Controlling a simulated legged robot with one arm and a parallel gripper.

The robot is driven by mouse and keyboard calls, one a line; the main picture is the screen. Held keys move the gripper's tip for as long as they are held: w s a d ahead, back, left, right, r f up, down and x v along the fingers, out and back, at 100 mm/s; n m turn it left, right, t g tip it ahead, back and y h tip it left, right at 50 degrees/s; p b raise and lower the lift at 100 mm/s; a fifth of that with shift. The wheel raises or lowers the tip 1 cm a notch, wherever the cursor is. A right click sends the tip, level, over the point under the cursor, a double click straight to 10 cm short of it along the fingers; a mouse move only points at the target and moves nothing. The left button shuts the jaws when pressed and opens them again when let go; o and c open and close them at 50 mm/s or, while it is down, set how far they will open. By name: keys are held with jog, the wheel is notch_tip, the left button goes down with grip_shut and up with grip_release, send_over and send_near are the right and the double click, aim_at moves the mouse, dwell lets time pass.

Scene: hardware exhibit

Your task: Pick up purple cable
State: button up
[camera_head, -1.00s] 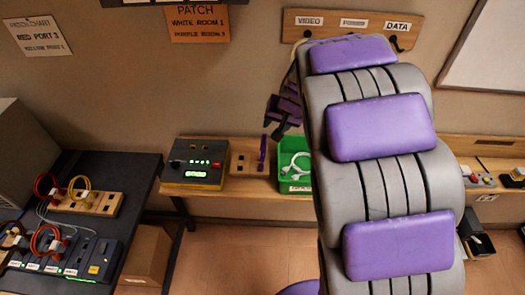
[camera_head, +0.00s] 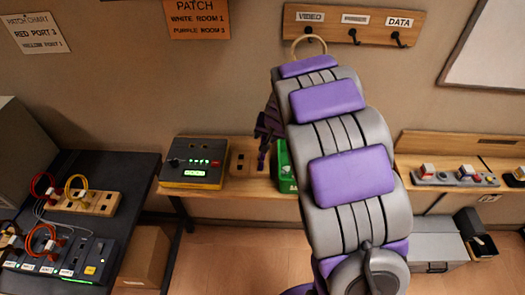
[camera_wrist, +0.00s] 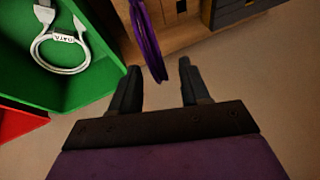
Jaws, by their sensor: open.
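The purple cable (camera_wrist: 147,38) hangs as a narrow loop near the top middle of the wrist view. In the head view it is a small purple strip (camera_head: 262,162) at the wooden socket block (camera_head: 242,163) on the bench, partly hidden below my gripper (camera_head: 267,125). In the wrist view my gripper (camera_wrist: 158,70) is open, with its two dark fingers apart. The lower end of the cable loop shows between the fingertips in the picture. I see no grip on it, and the exact depth is hard to tell.
A green bin (camera_wrist: 75,85) with a white cable (camera_wrist: 60,48) labelled DATA lies beside the cable. A black and yellow device (camera_head: 194,163) with lit lamps stands left of the socket block. Hooks (camera_head: 355,37) are on the wall board above. My arm hides much of the bench.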

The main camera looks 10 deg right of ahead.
jog(key=x, duration=0.4)
jog(key=shift+w+f+b, duration=0.2)
jog(key=shift+w+b, duration=0.05)
jog(key=shift+b, duration=0.15)
jog(key=shift+r, duration=0.1)
jog(key=shift+c, duration=0.4)
grip_shut()
